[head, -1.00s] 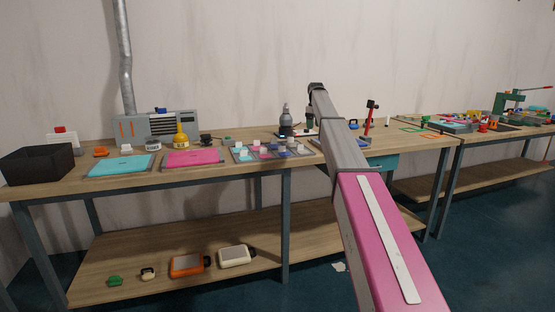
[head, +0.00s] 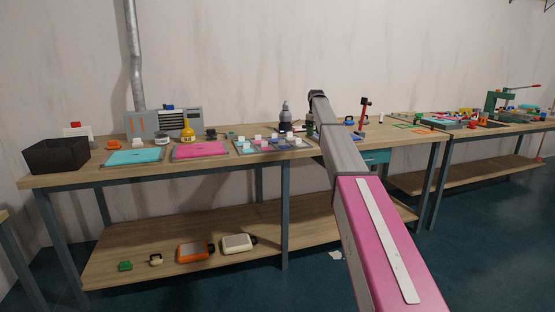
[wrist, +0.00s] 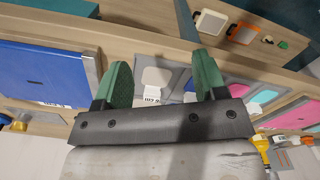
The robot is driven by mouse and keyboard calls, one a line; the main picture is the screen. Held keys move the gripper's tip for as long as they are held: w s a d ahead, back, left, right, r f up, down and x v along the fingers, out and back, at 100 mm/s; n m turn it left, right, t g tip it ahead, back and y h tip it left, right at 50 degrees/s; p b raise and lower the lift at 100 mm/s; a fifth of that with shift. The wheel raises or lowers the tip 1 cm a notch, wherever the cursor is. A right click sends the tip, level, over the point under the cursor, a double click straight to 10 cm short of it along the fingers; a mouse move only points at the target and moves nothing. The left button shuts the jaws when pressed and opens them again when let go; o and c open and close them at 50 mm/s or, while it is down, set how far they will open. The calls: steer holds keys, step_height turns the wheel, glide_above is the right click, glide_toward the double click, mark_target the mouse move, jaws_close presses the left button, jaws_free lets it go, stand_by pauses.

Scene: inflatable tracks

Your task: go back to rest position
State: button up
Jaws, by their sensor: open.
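My gripper (wrist: 163,85) shows in the wrist view with its two green fingers spread apart and nothing between them. Behind the gap lies a grey tray (wrist: 180,80) on the bench, with a white piece (wrist: 154,82) on it. In the head view my pink and grey arm reaches over the workbench (head: 225,165), and its far end hides part of the bench; the fingers cannot be seen there.
The bench holds a black bin (head: 57,156), a cyan panel (head: 134,157), a pink panel (head: 200,151), a yellow bottle (head: 188,131) and a grey bottle (head: 285,117). The lower shelf (head: 150,240) carries several small items. The floor (head: 310,285) in front looks mostly clear.

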steer(key=s+f+m, duration=0.4)
steer(key=s+f, duration=2.1)
steer(key=f, duration=0.1)
steer(key=s+f+m, duration=0.1)
steer(key=s+f, duration=0.3)
steer(key=s, duration=0.6)
steer(key=s+f+m, duration=0.2)
steer(key=s+f, duration=0.3)
steer(key=s, duration=0.5)
steer(key=s+f+m, duration=0.1)
steer(key=s+f, duration=0.3)
steer(key=s, duration=0.6)
steer(key=shift+s+f+m, duration=0.15)
steer(key=shift+f+m, duration=0.05)
steer(key=shift+m, duration=0.1)
